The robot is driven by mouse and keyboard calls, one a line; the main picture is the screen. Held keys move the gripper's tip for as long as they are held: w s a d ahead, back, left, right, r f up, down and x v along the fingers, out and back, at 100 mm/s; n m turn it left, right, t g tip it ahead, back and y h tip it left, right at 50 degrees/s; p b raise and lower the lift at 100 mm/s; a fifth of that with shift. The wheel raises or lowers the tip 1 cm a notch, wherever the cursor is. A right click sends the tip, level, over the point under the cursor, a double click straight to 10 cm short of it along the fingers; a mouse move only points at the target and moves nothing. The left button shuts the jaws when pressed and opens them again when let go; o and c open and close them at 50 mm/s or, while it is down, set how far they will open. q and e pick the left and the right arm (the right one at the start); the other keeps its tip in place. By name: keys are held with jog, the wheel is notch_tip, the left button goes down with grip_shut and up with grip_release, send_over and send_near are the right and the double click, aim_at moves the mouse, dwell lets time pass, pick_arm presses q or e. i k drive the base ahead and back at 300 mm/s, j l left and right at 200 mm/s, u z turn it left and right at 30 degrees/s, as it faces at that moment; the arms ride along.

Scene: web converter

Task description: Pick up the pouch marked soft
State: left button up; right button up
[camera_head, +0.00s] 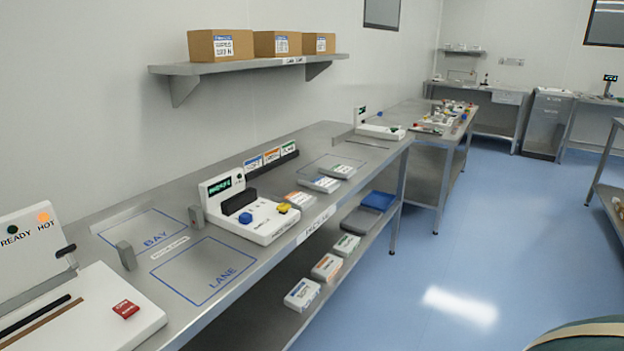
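Several flat white packs that may be pouches lie about, with labels too small to read surely, so I cannot tell which is marked soft. On the bench lie an orange-labelled pack (299,199), a blue-labelled pack (320,184) and a green-labelled pack (338,171). On the lower shelf lie another blue-labelled pack (302,294) and another orange-labelled pack (326,267). Three upright cards, blue (254,164), orange (272,155) and green (288,148), stand in a black rack behind. Neither of my grippers is in view.
A white device (262,222) with a green display stands mid-bench. Blue outlines marked BAY (155,240) and LANE (222,275) enclose bare metal. A READY/HOT machine (90,305) with a red block is at left. Boxes sit on a wall shelf (250,65). Blue floor at right is open.

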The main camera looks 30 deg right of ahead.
aim_at(321, 183)
jog(key=i+l+u, duration=0.2)
jog(key=l, duration=0.3)
jog(key=l+u, duration=0.25)
jog(key=l, duration=0.25)
jog(key=i+l+u, duration=0.2)
jog(key=l, duration=0.3)
jog(key=k+l+u, duration=0.1)
jog(key=l+u, duration=0.15)
jog(key=l, duration=0.3)
jog(key=l+u, duration=0.2)
jog(key=l, duration=0.3)
jog(key=k+l+u, duration=0.1)
jog(key=l+u, duration=0.15)
jog(key=l, duration=0.3)
jog(key=k+l+u, duration=0.2)
jog(key=l, duration=0.3)
jog(key=k+l+u, duration=0.1)
jog(key=l+u, duration=0.15)
jog(key=l, duration=0.25)
